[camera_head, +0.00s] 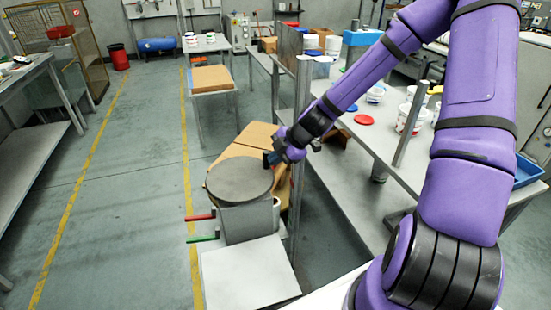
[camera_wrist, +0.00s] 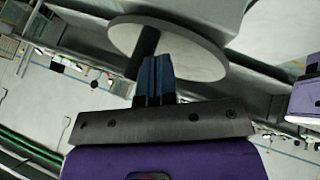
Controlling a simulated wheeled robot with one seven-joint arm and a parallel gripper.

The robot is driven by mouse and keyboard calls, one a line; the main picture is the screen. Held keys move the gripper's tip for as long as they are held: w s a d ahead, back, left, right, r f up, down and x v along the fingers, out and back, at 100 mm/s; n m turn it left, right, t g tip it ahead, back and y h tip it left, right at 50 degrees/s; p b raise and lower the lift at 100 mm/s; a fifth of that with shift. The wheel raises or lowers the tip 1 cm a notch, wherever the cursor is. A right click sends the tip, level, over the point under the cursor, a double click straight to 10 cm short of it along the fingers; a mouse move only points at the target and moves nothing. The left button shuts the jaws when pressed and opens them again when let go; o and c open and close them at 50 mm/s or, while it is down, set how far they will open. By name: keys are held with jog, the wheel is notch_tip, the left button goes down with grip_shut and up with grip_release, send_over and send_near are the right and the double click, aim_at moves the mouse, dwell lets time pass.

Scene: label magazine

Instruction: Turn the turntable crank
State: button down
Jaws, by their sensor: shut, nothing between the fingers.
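The turntable, a grey round disc (camera_head: 240,178), sits on a grey block-shaped stand (camera_head: 249,222) left of my arm. In the wrist view a pale round disc (camera_wrist: 195,48) is ahead of the fingers. A dark cylindrical peg (camera_wrist: 147,42), perhaps the crank handle, stands at it, just beyond and left of my fingertips. My gripper (camera_head: 268,158) is at the disc's far right edge, its dark blue fingers (camera_wrist: 154,72) shut with nothing between them. I cannot tell whether they touch the peg. My gripper hides part of the disc's edge in the head view.
A red bar (camera_head: 200,217) and a green bar (camera_head: 203,239) stick out left of the stand. A white board (camera_head: 250,275) lies in front. Cardboard boxes (camera_head: 258,135) are behind. A grey post (camera_head: 300,150) and a long bench with tubs are close on the right. Floor at left is clear.

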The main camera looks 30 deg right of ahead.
jog(key=shift+w, duration=0.1)
dwell(0.3)
jog(key=shift+w+n, duration=0.25)
jog(key=shift+n, duration=0.15)
jog(key=shift+w, duration=0.1)
jog(key=shift+w+a+n+g+y, duration=0.1)
jog(key=shift+w+n+g+y, duration=0.3)
jog(key=shift+w, duration=0.85)
jog(key=shift+w+n+g+y, duration=0.1)
jog(key=shift+w+n+g, duration=0.4)
jog(key=shift+w+n, duration=0.5)
jog(key=shift+w, duration=0.25)
